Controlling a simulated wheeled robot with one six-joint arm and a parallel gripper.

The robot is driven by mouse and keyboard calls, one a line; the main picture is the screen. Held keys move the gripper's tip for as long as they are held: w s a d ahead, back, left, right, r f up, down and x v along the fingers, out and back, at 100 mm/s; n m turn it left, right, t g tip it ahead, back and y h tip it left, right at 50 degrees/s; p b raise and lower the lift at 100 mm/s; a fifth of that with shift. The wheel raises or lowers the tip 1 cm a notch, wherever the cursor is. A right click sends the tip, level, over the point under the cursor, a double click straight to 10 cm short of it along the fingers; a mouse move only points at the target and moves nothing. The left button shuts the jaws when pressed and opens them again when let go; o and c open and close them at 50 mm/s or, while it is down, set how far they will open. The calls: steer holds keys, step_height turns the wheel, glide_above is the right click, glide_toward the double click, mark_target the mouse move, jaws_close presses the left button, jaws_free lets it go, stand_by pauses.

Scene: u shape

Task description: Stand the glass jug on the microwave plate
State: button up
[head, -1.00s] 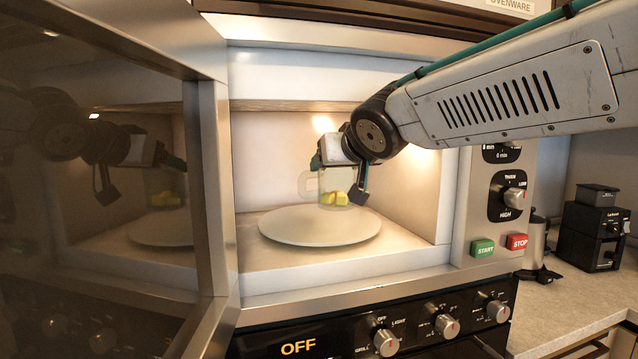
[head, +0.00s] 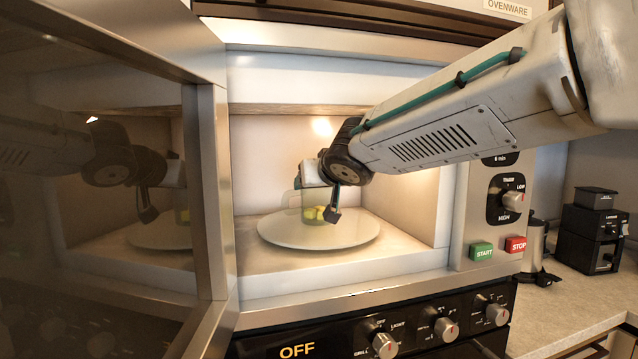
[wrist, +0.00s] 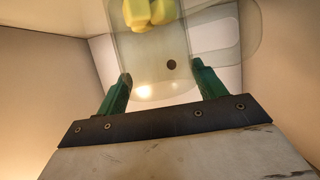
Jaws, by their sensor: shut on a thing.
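The clear glass jug (head: 312,199) holds yellow pieces (head: 314,214) and is inside the microwave, over the pale round plate (head: 280,232). My gripper (head: 317,192) is shut on the jug. The jug looks about upright. Its base is low over the plate's middle; I cannot tell if it touches. In the wrist view the jug (wrist: 155,55) is between the green fingers of my gripper (wrist: 161,80), with its handle (wrist: 252,30) to the right and the yellow pieces at the top. My gripper partly hides the jug in the head view.
The microwave door (head: 110,190) stands open on the left and reflects my arm. The cavity's right wall (head: 405,205) is beside my wrist. The control panel with the green START button (head: 481,251) is at the right. The plate around the jug is clear.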

steer(key=o, duration=1.2)
steer(key=shift+f, duration=0.15)
steer(key=shift+s+r, duration=0.25)
steer(key=shift+r, duration=0.05)
steer(key=v, duration=1.1)
steer(key=shift+s, duration=0.2)
